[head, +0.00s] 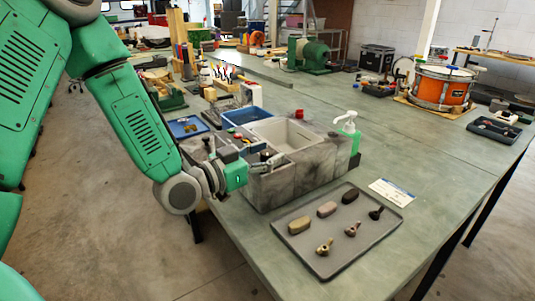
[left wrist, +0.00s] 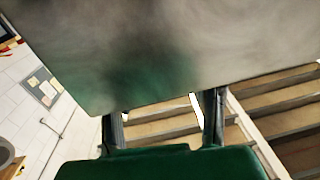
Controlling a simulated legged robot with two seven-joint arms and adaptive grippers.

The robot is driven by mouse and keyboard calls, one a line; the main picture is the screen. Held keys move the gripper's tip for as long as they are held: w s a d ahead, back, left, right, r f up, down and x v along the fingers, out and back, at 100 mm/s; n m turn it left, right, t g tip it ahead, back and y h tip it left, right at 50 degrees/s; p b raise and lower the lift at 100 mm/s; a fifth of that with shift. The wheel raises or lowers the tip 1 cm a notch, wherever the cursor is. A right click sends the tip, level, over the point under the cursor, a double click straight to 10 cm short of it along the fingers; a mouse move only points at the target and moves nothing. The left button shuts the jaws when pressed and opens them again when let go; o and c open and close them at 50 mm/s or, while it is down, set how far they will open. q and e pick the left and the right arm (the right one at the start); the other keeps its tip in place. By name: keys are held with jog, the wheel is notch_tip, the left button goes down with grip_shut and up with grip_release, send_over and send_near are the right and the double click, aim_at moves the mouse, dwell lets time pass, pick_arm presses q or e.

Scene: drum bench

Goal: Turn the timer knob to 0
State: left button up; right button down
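I cannot make out a timer or its knob for certain in either view. My left gripper (head: 240,152) is at the left end of the grey sink block (head: 290,182), close to its near left corner. In the left wrist view, the two dark fingers of the left gripper (left wrist: 165,118) stand apart with nothing between them. A large smeared grey-green panel (left wrist: 180,50) fills the upper part of that view, close to the fingertips. I cannot tell whether they touch it. My right gripper is in neither view.
A grey tray (head: 350,250) with stones and small fittings lies in front of the sink block. A green soap bottle (head: 349,130), a small red object (head: 299,113) and a blue bin (head: 243,118) are near the basin. An orange drum (head: 440,88) stands farther right.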

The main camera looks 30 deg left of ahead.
pick_arm(q)
grip_shut()
